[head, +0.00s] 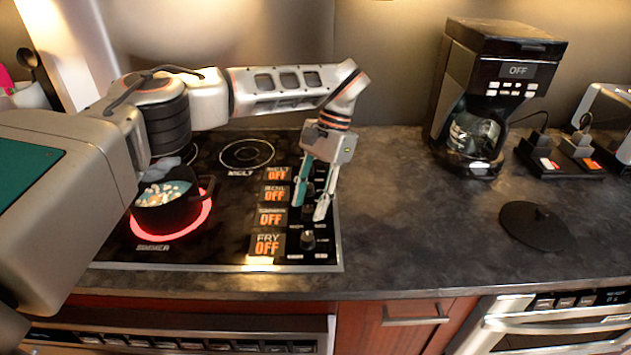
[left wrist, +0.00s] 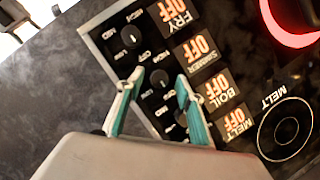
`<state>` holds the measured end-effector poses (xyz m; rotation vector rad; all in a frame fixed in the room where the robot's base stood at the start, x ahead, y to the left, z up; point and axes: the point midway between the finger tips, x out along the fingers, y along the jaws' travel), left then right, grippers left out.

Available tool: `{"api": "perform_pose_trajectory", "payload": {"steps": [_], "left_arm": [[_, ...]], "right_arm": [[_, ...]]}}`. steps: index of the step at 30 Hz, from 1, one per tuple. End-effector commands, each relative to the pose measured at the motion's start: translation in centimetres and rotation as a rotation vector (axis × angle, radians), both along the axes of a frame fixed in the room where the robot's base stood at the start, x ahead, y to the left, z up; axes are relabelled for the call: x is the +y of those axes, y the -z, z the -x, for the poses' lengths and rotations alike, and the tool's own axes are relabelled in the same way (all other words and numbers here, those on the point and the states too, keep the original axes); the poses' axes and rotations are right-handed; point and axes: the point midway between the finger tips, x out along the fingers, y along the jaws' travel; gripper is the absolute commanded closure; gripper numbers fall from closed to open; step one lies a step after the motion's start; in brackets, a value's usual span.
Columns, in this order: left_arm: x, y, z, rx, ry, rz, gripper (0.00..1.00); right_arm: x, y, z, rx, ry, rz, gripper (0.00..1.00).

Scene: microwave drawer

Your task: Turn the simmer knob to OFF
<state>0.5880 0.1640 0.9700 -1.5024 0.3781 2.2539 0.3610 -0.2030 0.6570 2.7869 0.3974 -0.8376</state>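The simmer knob (left wrist: 159,78) is a small black knob on the cooktop's control strip, between my left fingertips in the left wrist view. In the head view my fingers mostly hide it. My left gripper (head: 310,207) points down over the strip; its fingers are apart, one on each side of the knob, also in the left wrist view (left wrist: 158,80). I cannot tell whether they touch it. The simmer display (head: 271,217) reads OFF in orange. The burner labelled simmer (head: 207,218) glows red under a black pot (head: 168,212). My right gripper is not in view.
The fry knob (head: 307,240) sits close by on the strip. The fry (head: 267,246), boil (head: 275,194) and melt (head: 278,174) displays also read OFF. A coffee maker (head: 505,75) and a black lid (head: 535,225) are to the right. The counter (head: 400,220) between is clear.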

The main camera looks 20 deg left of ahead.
Motion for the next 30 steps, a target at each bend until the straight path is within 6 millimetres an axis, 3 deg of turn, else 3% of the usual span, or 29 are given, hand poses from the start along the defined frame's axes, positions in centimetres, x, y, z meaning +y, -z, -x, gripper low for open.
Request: {"api": "perform_pose_trajectory", "payload": {"steps": [13,21,30], "left_arm": [[-1.6,-7.9,-2.9,-0.007,-0.003,-0.002,0.63],[-1.9,-9.9,-3.7,-0.002,-0.003,-0.003,0.63],[-2.1,-10.5,-3.8,-0.003,-0.001,0.001,0.63]], "right_arm": [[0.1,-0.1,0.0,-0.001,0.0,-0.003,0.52],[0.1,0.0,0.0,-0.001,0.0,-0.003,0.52],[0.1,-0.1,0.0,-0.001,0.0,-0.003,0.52]]}}
